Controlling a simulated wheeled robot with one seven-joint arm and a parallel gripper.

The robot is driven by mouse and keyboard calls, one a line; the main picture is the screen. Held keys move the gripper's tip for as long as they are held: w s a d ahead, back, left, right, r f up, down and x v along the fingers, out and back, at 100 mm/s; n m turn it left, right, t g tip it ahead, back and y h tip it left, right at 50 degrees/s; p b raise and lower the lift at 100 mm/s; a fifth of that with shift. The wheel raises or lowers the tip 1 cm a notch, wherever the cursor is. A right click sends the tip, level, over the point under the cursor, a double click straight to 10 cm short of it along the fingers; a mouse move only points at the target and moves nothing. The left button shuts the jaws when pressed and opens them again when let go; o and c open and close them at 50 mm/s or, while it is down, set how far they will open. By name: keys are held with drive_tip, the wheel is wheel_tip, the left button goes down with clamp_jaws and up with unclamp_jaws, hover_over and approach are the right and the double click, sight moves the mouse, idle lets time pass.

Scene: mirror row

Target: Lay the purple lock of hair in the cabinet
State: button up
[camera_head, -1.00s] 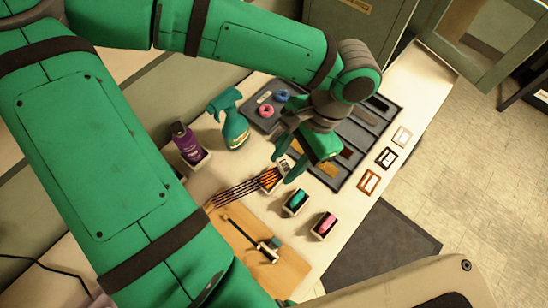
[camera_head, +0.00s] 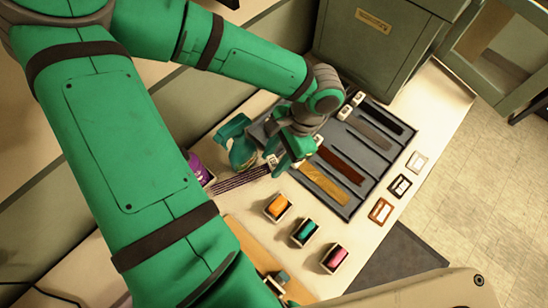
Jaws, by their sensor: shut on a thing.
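The purple lock of hair (camera_head: 240,178) is a dark, thin-stranded strip with a pale tag at its right end. My gripper (camera_head: 284,162) is shut on that tagged end, beside the grey tray. The lock stretches left from the fingers towards the purple bottle; I cannot tell how far it is above the table. The grey-green cabinet (camera_head: 375,45) stands at the back with a label plate on it. A framed door panel (camera_head: 478,75) stands out at the far right. The cabinet's inside is not clearly visible.
The grey tray (camera_head: 352,205) holds blond, red-brown, brown and black locks. Small boxes with orange (camera_head: 277,206), teal (camera_head: 304,231) and pink (camera_head: 335,258) contents stand in front. A green spray bottle (camera_head: 236,142) and purple bottle (camera_head: 197,167) are close left of my gripper.

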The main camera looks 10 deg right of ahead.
drive_tip(key=shift+w+f, duration=0.2)
drive_tip(key=shift+f, duration=0.15)
drive_tip(key=shift+w+a+f, duration=0.1)
drive_tip(key=shift+w+f, duration=0.1)
drive_tip(key=shift+f, duration=0.4)
drive_tip(key=shift+w+f, duration=0.15)
drive_tip(key=shift+f, duration=0.8)
drive_tip(key=shift+s, duration=0.35)
drive_tip(key=shift+f, duration=0.1)
drive_tip(key=o, duration=1.1)
drive_tip(key=shift+w, duration=0.1)
